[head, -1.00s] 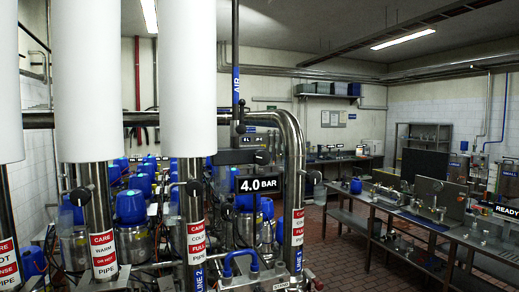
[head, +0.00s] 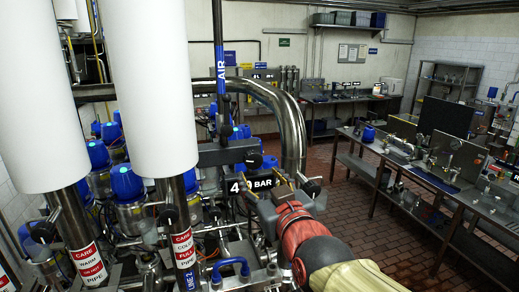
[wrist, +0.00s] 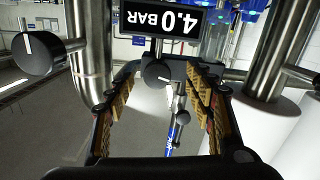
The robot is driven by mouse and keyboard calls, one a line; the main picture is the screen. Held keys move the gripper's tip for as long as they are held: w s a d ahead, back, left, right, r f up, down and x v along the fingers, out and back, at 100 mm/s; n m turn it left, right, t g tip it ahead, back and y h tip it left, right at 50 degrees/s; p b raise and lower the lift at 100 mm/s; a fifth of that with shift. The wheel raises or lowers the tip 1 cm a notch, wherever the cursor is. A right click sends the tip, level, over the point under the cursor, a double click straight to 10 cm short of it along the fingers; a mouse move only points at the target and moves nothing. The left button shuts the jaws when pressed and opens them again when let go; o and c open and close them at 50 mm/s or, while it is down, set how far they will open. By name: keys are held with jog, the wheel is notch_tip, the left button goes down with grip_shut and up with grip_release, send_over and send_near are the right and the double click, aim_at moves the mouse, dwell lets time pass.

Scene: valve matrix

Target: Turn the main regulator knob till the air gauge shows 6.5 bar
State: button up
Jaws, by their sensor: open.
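The air gauge display (wrist: 166,18) reads 4.0 BAR and appears upside down in the wrist view. In the head view the same display (head: 236,186) is partly covered by my arm. A round black knob with a white pointer line (wrist: 157,73) shows between my fingertips in the wrist view; it appears to be the regulator knob (head: 253,160) just above the display in the head view. My gripper (wrist: 165,80) is open, its fingers on either side of the knob in the picture. I cannot tell whether they touch it.
A second black knob with a white line (wrist: 38,54) is to the left in the wrist view. Thick steel pipes (head: 292,125) and white cylinders (head: 152,90) stand close by. A vertical pipe labelled AIR (head: 219,70) rises above the regulator. A workbench (head: 400,160) stands at right.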

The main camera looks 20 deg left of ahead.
aim_at(254, 160)
jog(key=shift+t, duration=0.4)
jog(key=shift+r+p+x, duration=0.25)
jog(key=shift+p+x, duration=0.05)
jog(key=shift+x, duration=0.95)
jog(key=shift+r+p+x, duration=0.3)
jog(key=shift+p+x, duration=0.05)
jog(key=shift+x, duration=0.9)
jog(key=shift+r+p+x, duration=0.25)
jog(key=shift+p+x, duration=0.05)
jog(key=shift+x, duration=1)
jog(key=c, duration=1.1)
jog(key=shift+c, duration=0.4)
